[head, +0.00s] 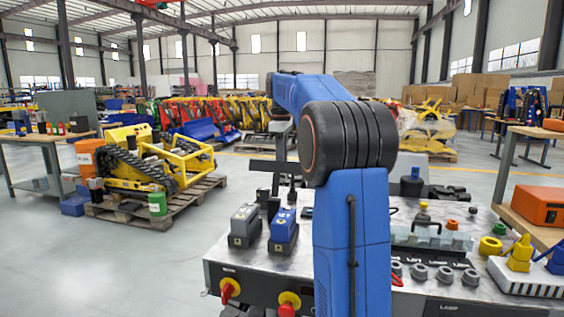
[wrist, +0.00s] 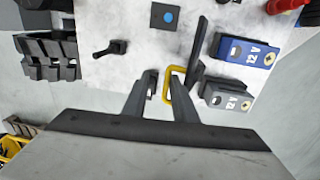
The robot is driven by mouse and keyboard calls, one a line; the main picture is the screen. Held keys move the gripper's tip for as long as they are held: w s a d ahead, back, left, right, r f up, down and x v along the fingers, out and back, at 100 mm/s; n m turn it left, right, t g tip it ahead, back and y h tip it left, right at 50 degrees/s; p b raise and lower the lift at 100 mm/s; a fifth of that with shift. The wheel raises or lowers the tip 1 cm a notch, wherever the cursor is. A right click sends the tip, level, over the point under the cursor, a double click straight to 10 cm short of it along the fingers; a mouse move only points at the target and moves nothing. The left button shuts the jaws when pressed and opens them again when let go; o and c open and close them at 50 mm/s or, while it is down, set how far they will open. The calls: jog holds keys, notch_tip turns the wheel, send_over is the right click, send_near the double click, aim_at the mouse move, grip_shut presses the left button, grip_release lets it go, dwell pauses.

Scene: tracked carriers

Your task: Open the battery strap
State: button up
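A yellow loop (wrist: 180,102) in the wrist view sits beside a long dark bar (wrist: 197,48); they look like the battery strap, but I cannot tell for certain. My gripper (wrist: 163,77) is open over it, with one side of the loop between the fingers, nearer the right finger. The right finger covers part of the loop. I cannot tell whether they touch. In the head view my gripper (head: 283,192) is a dark shape above the bench, and I cannot make out the loop there.
A blue box (wrist: 243,50) and a grey box (wrist: 227,95) stand right of the bar. Left are a small black lever (wrist: 111,47) and black blocks (wrist: 48,58). Two red-and-yellow knobs (head: 230,289) line the bench front. Open floor (head: 110,270) lies left.

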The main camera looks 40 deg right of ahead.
jog(key=shift+d+f, duration=0.1)
jog(key=shift+f, duration=0.4)
notch_tip(320, 180, up, 13)
jog(key=shift+s+a, duration=0.3)
jog(key=shift+a, duration=0.15)
